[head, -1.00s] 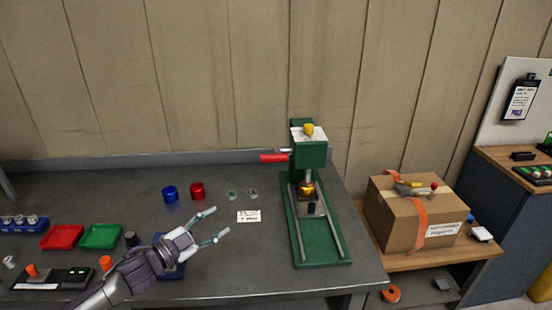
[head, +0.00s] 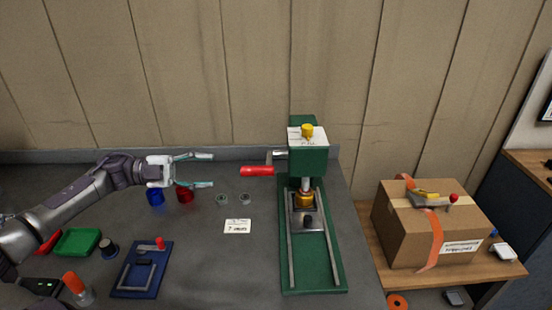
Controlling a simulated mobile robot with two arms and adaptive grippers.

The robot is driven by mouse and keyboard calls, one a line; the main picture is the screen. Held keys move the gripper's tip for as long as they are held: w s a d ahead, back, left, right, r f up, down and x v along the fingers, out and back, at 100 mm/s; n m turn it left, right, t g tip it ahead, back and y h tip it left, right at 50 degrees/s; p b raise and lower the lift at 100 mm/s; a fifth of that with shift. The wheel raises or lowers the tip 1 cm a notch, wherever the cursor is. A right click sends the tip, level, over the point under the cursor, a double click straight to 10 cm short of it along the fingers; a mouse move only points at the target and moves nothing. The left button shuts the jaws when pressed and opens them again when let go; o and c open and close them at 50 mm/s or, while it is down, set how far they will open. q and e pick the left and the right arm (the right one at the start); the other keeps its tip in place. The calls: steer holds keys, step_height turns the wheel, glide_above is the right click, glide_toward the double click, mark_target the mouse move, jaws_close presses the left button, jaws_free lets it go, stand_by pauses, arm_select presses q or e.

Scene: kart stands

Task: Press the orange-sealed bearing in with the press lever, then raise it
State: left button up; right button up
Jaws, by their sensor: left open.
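The green press (head: 309,228) stands at the right part of the bench. Its lever has a red handle (head: 257,171) that sticks out to the left of the press head. A gold ram end (head: 304,199) sits low over a grey sliding plate with a dark knob. Two small ring-shaped parts (head: 222,200) (head: 245,199) lie on the bench left of the press; I cannot make out an orange seal on either. My left gripper (head: 207,170) is open and empty, left of the red handle and apart from it. My right gripper is not in view.
A blue cup (head: 155,197) and a red cup (head: 185,195) stand below my left gripper. A white card (head: 237,226), a blue fixture (head: 142,270) and a green tray (head: 77,242) lie on the bench. A cardboard box (head: 432,229) stands right of the bench.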

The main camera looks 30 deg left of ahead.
mark_target(244, 169)
arm_select(q)
steer(key=d, duration=0.1)
steer(key=w+d+r+p, duration=0.1)
steer(key=d, duration=0.1)
steer(key=d+p, duration=0.1)
steer(key=d, duration=0.1)
steer(key=shift+w+d+r, duration=0.2)
steer(key=p+x, duration=0.1)
steer(key=x, duration=0.3)
steer(key=shift+w+a+f, duration=0.15)
steer(key=shift+w, duration=0.1)
steer(key=shift+p+x, duration=0.6)
steer(key=shift+x, duration=0.6)
steer(key=shift+w+d+f, duration=0.1)
steer(key=shift+d, duration=0.4)
steer(key=shift+w+d+f, duration=0.1)
steer(key=shift+w+f, duration=0.05)
steer(key=shift+f, duration=0.05)
steer(key=shift+c, duration=0.5)
steer(key=c, duration=0.8)
jaws_close()
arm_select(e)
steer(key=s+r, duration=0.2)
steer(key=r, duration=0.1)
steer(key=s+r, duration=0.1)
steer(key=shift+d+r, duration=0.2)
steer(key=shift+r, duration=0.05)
